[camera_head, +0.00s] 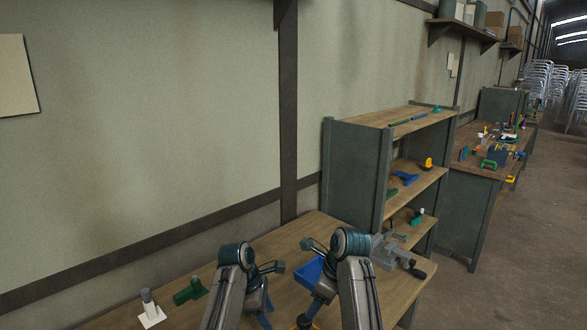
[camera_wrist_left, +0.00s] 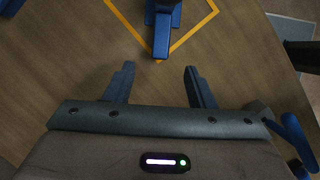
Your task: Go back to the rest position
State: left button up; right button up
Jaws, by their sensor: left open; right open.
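My two arms reach over the wooden workbench (camera_head: 395,292) from the bottom of the head view, side by side. My right gripper (camera_head: 312,309) is low in that view, partly cut off by the bottom edge; its jaws are open. My left gripper shows best in the left wrist view (camera_wrist_left: 160,82). Its two blue fingers are apart, with only bare wood between them. A blue and dark object (camera_wrist_left: 162,38) lies in front of the fingers, clear of them, partly inside a yellow outline (camera_wrist_left: 201,29) on the wood.
A blue tray (camera_head: 309,271) is between my arms. A grey vise (camera_head: 388,252) stands on the right of the bench. A green part (camera_head: 189,292) and a white-based part (camera_head: 151,310) stand at left. A shelf unit (camera_head: 357,157) stands behind, against the wall.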

pick_arm(q)
jog(key=shift+v, duration=1.1)
